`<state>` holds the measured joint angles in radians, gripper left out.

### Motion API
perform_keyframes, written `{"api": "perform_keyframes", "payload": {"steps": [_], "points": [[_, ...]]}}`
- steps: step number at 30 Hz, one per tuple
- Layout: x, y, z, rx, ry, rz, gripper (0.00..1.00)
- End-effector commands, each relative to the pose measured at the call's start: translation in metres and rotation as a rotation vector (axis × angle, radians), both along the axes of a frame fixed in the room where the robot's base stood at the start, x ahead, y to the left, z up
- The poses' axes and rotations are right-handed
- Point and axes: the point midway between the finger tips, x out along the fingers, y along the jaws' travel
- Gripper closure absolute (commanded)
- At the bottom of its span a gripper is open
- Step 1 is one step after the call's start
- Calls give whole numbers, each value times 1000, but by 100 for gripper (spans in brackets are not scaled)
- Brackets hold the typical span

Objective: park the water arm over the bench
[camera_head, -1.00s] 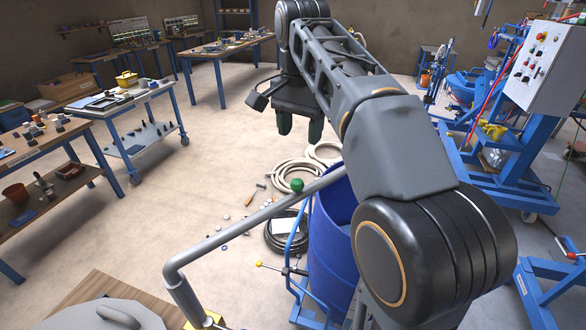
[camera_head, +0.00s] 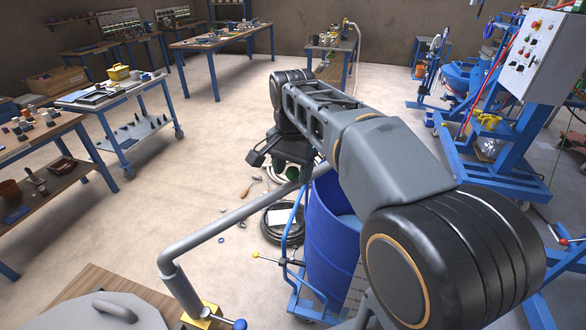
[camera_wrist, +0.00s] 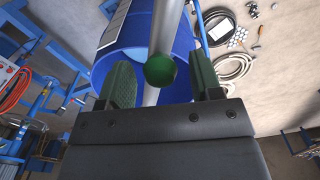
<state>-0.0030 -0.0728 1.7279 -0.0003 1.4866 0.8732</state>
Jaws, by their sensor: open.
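The water arm (camera_head: 232,217) is a grey pipe with an elbow at its left end. It reaches up and right over the blue drum (camera_head: 330,240), and it also shows in the wrist view (camera_wrist: 164,28). A green ball knob (camera_wrist: 161,69) sits on the pipe. My gripper (camera_head: 291,180) is at the knob. In the wrist view my gripper (camera_wrist: 164,72) is open, with one green finger on each side of the knob and gaps between. A wooden top (camera_head: 92,287), possibly the bench, shows at the lower left.
A round grey lid (camera_head: 100,313) covers part of the wooden top. A yellow fitting with a blue knob (camera_head: 239,324) is near the pipe's lower end. Hoses (camera_wrist: 233,62) lie on the floor beyond the drum. A control cabinet (camera_head: 533,55) stands at the right.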

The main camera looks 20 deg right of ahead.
Motion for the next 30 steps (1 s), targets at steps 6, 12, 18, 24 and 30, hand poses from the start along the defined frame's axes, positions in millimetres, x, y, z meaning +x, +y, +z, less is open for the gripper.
{"api": "perform_keyframes", "payload": {"steps": [6, 12, 18, 24, 30], "points": [[0, 0, -1, 1, -1, -1, 41], [0, 0, -1, 0, 0, -1, 53], [0, 0, -1, 0, 0, 0, 73], [0, 0, -1, 0, 0, 0, 92], [0, 0, -1, 0, 0, 0, 100]]}}
